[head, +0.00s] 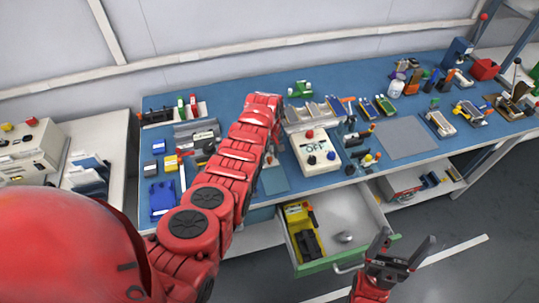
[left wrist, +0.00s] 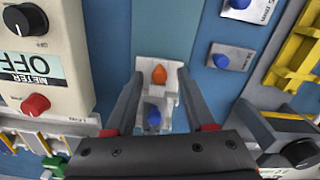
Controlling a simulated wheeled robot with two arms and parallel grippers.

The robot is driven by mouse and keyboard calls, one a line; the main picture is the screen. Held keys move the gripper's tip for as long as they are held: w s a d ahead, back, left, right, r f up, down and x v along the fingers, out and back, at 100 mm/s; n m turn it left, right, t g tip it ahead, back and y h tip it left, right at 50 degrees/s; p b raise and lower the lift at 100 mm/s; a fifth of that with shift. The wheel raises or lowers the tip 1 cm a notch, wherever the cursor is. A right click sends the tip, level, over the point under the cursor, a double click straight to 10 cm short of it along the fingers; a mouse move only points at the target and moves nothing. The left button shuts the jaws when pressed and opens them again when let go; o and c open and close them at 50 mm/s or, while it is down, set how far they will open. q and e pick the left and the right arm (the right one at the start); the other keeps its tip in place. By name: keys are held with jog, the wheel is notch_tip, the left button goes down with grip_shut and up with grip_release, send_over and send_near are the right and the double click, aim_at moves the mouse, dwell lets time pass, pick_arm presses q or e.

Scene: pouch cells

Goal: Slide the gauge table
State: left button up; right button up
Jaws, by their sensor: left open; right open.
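A small pale fixture (left wrist: 157,92) with an orange knob (left wrist: 159,74) and a blue knob (left wrist: 152,116) lies on the blue bench in the left wrist view. It looks like the gauge table, but I cannot be sure. My left gripper (left wrist: 160,77) is open, with one finger on each side of the fixture; I cannot tell whether they touch it. In the head view my left arm hides that gripper and most of this spot. My right gripper (head: 407,238) is open and empty, in front of the bench near the open drawer.
A white meter box (head: 314,152) marked OFF stands right of my left arm; it also shows in the left wrist view (left wrist: 45,100). An open drawer (head: 350,215) holds a yellow and black tool (head: 302,230). A grey mat (head: 405,138) lies clear on the bench's right.

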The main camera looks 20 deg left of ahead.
pick_arm(q)
grip_shut()
dwell(1.4)
